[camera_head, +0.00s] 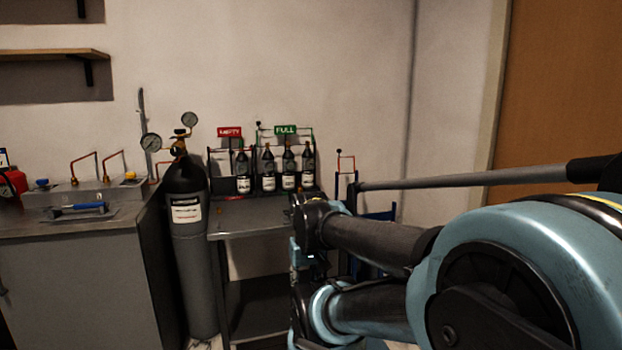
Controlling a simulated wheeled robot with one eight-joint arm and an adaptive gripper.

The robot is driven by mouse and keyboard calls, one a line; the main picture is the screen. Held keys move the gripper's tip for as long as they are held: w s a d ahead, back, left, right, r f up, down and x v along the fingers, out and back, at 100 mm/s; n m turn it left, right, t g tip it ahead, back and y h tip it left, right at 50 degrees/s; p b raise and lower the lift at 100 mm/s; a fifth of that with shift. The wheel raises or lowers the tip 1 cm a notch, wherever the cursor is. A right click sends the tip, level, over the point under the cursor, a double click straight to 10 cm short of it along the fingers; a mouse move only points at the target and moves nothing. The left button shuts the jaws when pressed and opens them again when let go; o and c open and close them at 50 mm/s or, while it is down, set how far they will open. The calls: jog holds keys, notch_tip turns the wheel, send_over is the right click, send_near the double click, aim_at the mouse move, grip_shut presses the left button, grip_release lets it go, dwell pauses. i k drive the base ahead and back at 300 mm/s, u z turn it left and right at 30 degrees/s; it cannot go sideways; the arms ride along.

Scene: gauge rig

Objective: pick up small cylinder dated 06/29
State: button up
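Several small dark cylinders with white labels stand upright in a rack on the grey metal cart. One small cylinder (243,172) stands alone in the left section, under the red EMPTY sign (230,132). Three stand under the green FULL sign (285,129): a left one (268,170), a middle one (289,170) and a right one (308,167). Their label dates are too small to read. My arm reaches in from the right, and its far end, near my gripper (299,255), is in front of the cart's right side, below the cylinders. I cannot make out the fingers.
A large gas cylinder (188,240) with gauges stands left of the cart (232,217). Further left, a grey bench (70,270) carries a metal manifold box (85,196) and a blue-handled tool (80,207). A blue hand truck (378,217) is partly hidden behind my arm.

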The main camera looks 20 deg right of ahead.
aim_at(308, 163)
jog(key=k, duration=0.1)
jog(key=z, duration=0.3)
jog(key=i, duration=1)
jog(key=z, duration=0.05)
